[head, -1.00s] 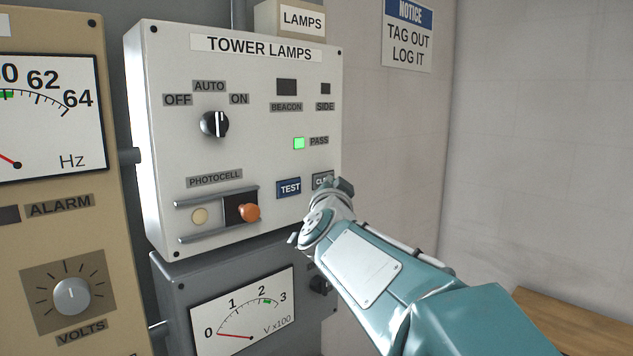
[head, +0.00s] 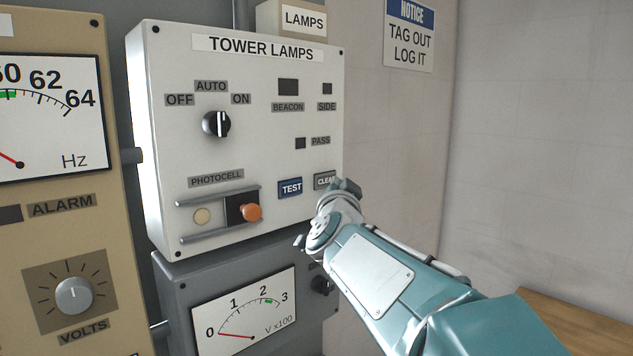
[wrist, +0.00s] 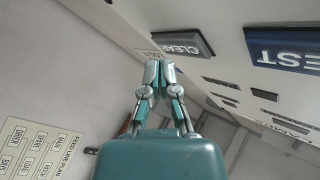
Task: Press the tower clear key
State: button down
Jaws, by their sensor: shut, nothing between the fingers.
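The grey CLEAR key (head: 324,180) is at the lower right of the white TOWER LAMPS panel (head: 265,150), right of the blue TEST key (head: 290,188). My wrist partly covers it in the head view. In the wrist view the CLEAR key (wrist: 182,46) stands out from the panel, and my gripper (wrist: 159,68) is shut and empty, its tips just below the key in the picture. I cannot tell whether they touch it. The PASS lamp (head: 300,143) is dark. The BEACON (head: 288,87) and SIDE (head: 327,88) windows are dark.
The rotary switch (head: 216,123) points to AUTO or near it. A photocell slider with an orange knob (head: 251,212) sits below. A grey meter box (head: 245,315) is under the panel. The pale wall (head: 540,130) at right leaves free room.

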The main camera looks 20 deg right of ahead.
jog(key=s, duration=0.1)
jog(key=s+d, duration=0.1)
jog(key=s, duration=0.2)
jog(key=shift+s+d, duration=0.35)
jog(key=shift+s, duration=0.05)
dwell(0.7)
jog(key=s+a+f+n+g+y, duration=0.2)
jog(key=s+a+f+n+y, duration=0.2)
jog(key=a+f, duration=0.25)
jog(key=s+a+f+n+g+y, duration=0.3)
jog(key=s+a+f+n+y, duration=0.1)
jog(key=a+f, duration=0.25)
jog(key=s+a+f+n+g, duration=0.1)
jog(key=s+f+n+g, duration=0.3)
jog(key=s+f, duration=1)
jog(key=s+g, duration=0.1)
jog(key=g, duration=0.2)
jog(key=shift+s+a+f, duration=0.15)
jog(key=shift+a+f, duration=0.25)
